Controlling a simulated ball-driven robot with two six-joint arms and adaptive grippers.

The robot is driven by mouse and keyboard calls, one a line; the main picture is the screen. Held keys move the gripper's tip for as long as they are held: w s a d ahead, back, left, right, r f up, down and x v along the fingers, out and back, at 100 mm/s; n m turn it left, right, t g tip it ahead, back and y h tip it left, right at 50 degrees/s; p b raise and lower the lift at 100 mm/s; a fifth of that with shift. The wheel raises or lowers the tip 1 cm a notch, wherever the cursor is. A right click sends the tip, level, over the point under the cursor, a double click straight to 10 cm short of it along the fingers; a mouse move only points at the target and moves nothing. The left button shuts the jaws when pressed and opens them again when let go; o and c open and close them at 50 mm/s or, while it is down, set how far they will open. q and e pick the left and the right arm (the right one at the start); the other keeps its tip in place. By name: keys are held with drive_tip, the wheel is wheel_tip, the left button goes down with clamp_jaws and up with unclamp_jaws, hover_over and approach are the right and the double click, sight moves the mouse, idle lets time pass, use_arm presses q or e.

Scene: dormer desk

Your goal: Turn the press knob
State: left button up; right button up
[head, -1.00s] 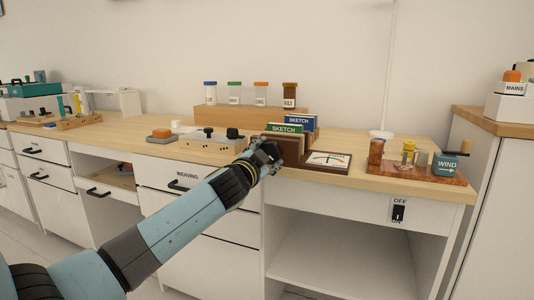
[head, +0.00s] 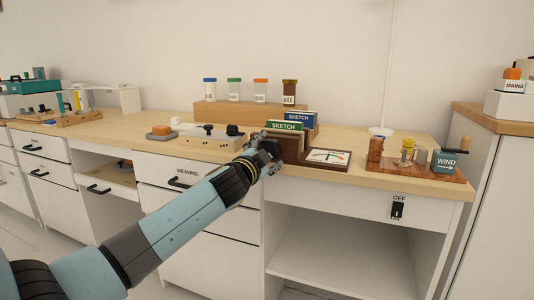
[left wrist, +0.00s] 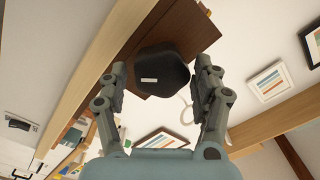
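My left gripper (head: 272,150) is at the front edge of the desk, at the left end of the dark brown wooden stand, in the head view. In the left wrist view, a black rounded knob (left wrist: 162,70) with a white mark sits between the two fingers of my left gripper (left wrist: 163,75). It stands in front of a dark brown wooden block (left wrist: 185,28). The fingers are spread on either side of it, with narrow gaps showing. My right gripper is in no view.
A grey box with black knobs (head: 212,138) stands left of my gripper. A wooden board (head: 425,172) with a WIND block is farther right.

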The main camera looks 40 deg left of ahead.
use_arm(q)
drive_tip(key=shift+o, duration=0.9)
drive_tip(key=v, duration=1.2)
